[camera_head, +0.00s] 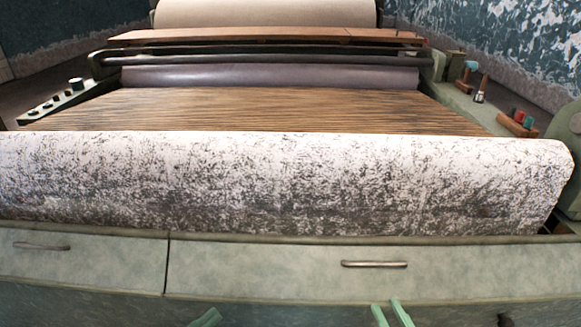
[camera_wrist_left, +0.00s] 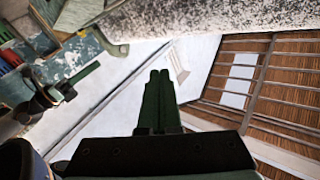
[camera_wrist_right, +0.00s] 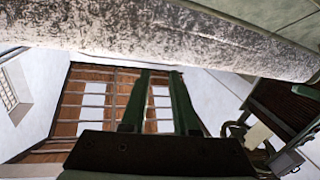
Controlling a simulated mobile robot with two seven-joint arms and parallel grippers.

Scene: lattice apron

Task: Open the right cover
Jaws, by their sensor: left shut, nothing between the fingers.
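The right cover (camera_head: 270,268) is a pale green panel on the machine's front, below the big speckled roll, and looks shut. Its metal bar handle (camera_head: 374,264) lies right of the panel's middle. My right gripper (camera_head: 391,306) shows at the bottom edge of the head view, just below the handle in the picture and apart from it. Its fingers are spread and empty in the right wrist view (camera_wrist_right: 162,78). My left gripper (camera_head: 208,316) is lower left of that handle, with only its tip showing. In the left wrist view (camera_wrist_left: 158,75) its fingers are together with nothing between them.
A left cover (camera_head: 100,265) with its own handle (camera_head: 42,246) sits beside the right one, across a narrow dark seam. The speckled roll (camera_head: 290,180) spans the width above both covers. Small coloured items (camera_head: 520,118) and knobs stand on the right side rail.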

